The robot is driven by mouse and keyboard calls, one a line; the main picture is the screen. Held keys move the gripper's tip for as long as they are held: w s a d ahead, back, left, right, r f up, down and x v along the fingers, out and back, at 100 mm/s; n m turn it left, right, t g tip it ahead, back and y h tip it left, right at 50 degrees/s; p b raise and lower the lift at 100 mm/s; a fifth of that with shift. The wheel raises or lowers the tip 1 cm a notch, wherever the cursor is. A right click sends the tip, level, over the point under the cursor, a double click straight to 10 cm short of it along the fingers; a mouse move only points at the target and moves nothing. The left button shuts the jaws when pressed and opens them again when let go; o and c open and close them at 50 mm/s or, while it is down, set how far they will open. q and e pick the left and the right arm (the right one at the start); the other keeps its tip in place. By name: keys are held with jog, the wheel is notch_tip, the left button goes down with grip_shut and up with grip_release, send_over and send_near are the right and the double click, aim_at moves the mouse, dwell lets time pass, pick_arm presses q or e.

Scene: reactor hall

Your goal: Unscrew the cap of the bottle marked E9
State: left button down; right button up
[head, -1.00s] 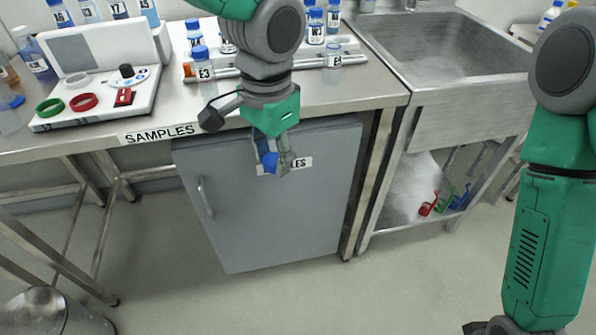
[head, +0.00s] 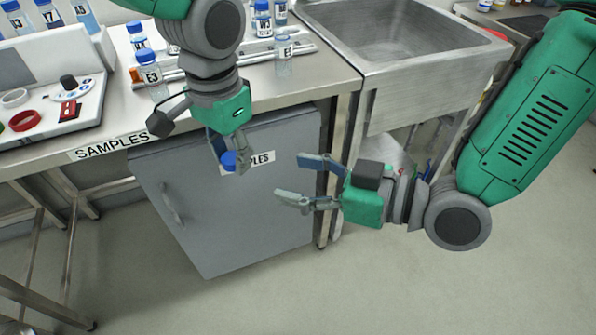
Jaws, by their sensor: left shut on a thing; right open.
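My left gripper (head: 228,163) is shut on a small blue cap-like thing (head: 229,160), held in front of the grey cabinet door below the bench edge. Whether a bottle is joined to it cannot be seen. A clear bottle (head: 284,66) stands on the bench near the sink, with a label starting with E; its second character is too small to read surely. No bright blue cap shows on it. My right gripper (head: 290,181) is open and empty, to the right of the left gripper, its fingers pointing left.
A blue-capped bottle marked E3 (head: 152,78) stands at the left on the bench (head: 290,87). Racks with several blue-capped bottles are behind. A sink (head: 395,50) is at the right. A grey cabinet (head: 235,215) is below; the floor in front is clear.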

aim_at(229, 158)
jog(key=x, duration=0.8)
jog(key=r+x, duration=0.1)
jog(key=x, duration=0.3)
jog(key=shift+s+a, duration=0.15)
jog(key=shift+a, duration=0.1)
grip_shut()
grip_release()
jog(key=shift+d, duration=0.1)
